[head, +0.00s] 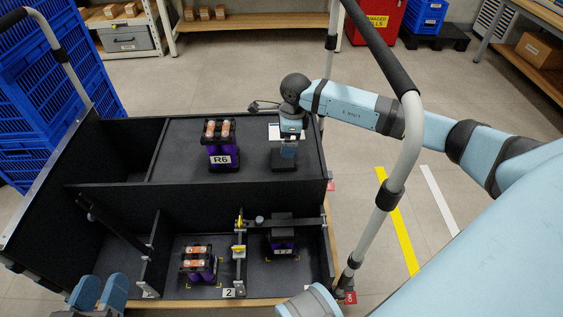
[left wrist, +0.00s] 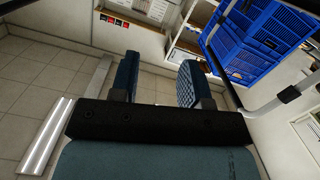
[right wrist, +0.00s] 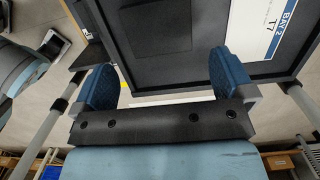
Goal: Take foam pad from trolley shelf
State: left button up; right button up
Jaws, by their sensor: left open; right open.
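A flat dark grey square (right wrist: 155,28), which may be the foam pad, lies on a black framed surface in the right wrist view. The black trolley (head: 228,192) fills the middle of the head view. My right gripper (head: 288,152) points down into its back right compartment. In the right wrist view its blue fingers (right wrist: 160,80) are wide apart with nothing between them. My left gripper (head: 98,292) is at the trolley's front left corner. Its fingers (left wrist: 158,78) are apart and empty in the left wrist view.
A purple pack labelled R6 (head: 220,145) stands left of my right gripper. Two more packs (head: 198,263) (head: 282,236) sit in the front compartments. A grey trolley handle (head: 410,150) rises at right. Blue crates (head: 40,95) stand at left.

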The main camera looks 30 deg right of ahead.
jog(key=shift+w+a+f+b, duration=0.15)
jog(key=shift+f+b, duration=0.35)
jog(key=shift+f, duration=0.95)
jog(key=f+b, duration=0.1)
jog(key=f, duration=0.1)
jog(key=f+b, duration=0.1)
jog(key=shift+a+f, duration=0.35)
jog(key=shift+f, duration=0.3)
jog(key=shift+r, duration=0.1)
pick_arm(q)
jog(key=shift+w+a+r+m+t, duration=0.1)
jog(key=shift+w+a+m+t, duration=0.25)
jog(key=shift+w+m, duration=0.2)
jog(key=shift+w+a+r+m+t, duration=0.1)
jog(key=shift+w+a+m+t, duration=0.25)
jog(key=shift+m, duration=0.3)
pick_arm(e)
jog(key=c, duration=0.6)
